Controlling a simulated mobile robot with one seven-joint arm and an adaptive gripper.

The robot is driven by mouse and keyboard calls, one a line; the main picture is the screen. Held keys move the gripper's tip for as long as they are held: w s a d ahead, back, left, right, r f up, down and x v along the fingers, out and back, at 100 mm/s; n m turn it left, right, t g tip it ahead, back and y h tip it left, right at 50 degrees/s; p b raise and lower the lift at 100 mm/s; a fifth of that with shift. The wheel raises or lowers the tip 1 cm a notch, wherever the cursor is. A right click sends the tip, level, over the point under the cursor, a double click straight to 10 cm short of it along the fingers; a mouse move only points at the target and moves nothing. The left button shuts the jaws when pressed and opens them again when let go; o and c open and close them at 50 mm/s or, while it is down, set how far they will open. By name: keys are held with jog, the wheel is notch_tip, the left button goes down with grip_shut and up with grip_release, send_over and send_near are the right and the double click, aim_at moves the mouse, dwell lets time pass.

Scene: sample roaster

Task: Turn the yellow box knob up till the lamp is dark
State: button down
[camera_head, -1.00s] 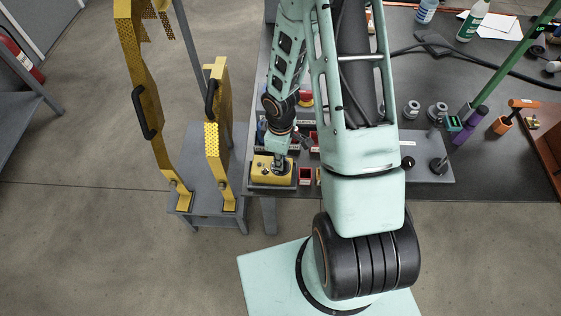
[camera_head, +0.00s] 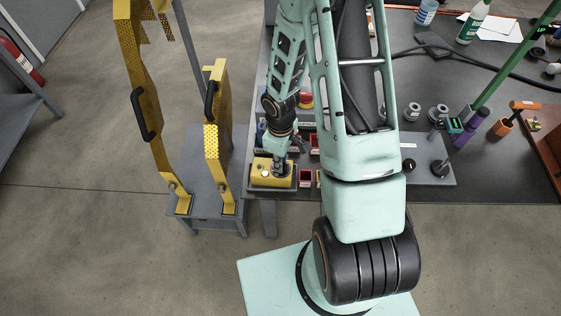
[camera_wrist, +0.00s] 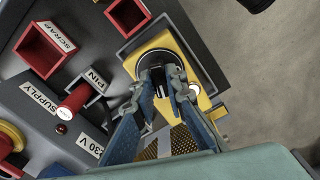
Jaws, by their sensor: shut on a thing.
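The yellow box (camera_head: 262,181) sits at the left front corner of the bench panel in the head view. It also shows in the wrist view (camera_wrist: 190,48), with a round black knob base (camera_wrist: 158,57) on its top. My gripper (camera_head: 279,168) reaches down onto the box from above. In the wrist view my gripper (camera_wrist: 161,80) is shut on the knob, whose grip is mostly hidden between the fingers. A small pale round lamp (camera_wrist: 195,88) sits beside the fingers, and it looks whitish. I cannot tell surely whether it is lit.
A red SCRAP bin (camera_wrist: 43,50), a red pin (camera_wrist: 73,101) in its PIN holder and a SUPPLY label (camera_wrist: 38,98) lie close to the box. Yellow perforated guards (camera_head: 218,120) stand on a grey stand to the left. Open floor lies in front.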

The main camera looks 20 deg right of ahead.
jog(key=c, duration=1.9)
grip_release()
jog(key=shift+c, duration=0.2)
jog(key=shift+r, duration=0.15)
notch_tip(320, 180, up, 12)
jog(key=shift+s, duration=0.1)
